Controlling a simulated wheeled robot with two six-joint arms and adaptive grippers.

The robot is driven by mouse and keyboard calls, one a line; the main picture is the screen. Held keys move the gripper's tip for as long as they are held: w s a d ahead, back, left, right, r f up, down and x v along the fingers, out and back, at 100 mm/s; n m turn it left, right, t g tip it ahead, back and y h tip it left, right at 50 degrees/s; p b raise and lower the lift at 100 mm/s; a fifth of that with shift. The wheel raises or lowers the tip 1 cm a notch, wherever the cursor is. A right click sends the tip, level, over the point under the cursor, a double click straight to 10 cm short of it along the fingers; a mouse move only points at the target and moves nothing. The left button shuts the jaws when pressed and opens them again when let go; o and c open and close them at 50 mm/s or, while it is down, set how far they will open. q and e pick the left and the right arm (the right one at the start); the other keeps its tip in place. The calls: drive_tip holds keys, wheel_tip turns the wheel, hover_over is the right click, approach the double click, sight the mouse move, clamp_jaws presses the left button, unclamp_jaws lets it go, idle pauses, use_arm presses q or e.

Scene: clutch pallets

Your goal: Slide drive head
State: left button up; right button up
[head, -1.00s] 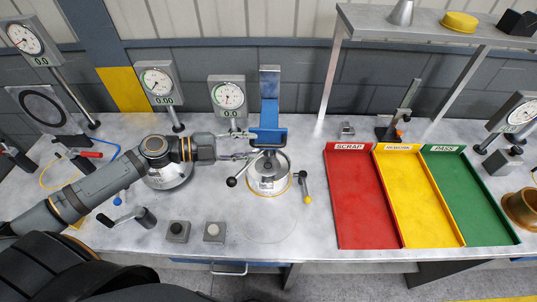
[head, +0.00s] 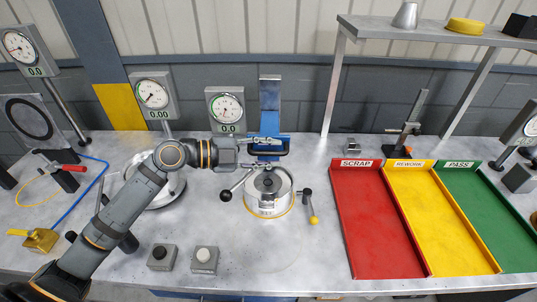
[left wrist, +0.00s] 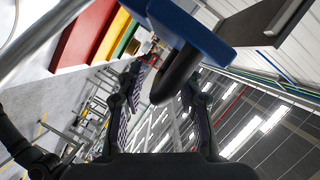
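The blue drive head (head: 270,152) sits on an upright blue column (head: 270,95) behind a round silver fixture (head: 268,206). In the left wrist view the blue head (left wrist: 195,28) shows at the top, with its black curved handle (left wrist: 178,76) below it. My left gripper (head: 272,143) reaches the head from the left. In the wrist view its two fingers (left wrist: 168,100) stand apart, one on either side of the handle; I see no firm grip. My right gripper is not in view.
Red scrap, yellow rework and green pass trays (head: 376,215) lie to the right under a raised shelf (head: 440,32). Dial gauges (head: 227,108) stand at the back. Two small button boxes (head: 204,260) sit in front.

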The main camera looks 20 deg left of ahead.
use_arm(q)
drive_tip(key=shift+c, duration=0.5)
clamp_jaws()
drive_tip(key=shift+f, duration=0.1)
wheel_tip(320, 180, down, 8)
drive_tip(key=b, duration=1)
drive_tip(key=shift+b, duration=0.35)
drive_tip(key=shift+o, duration=0.5)
unclamp_jaws()
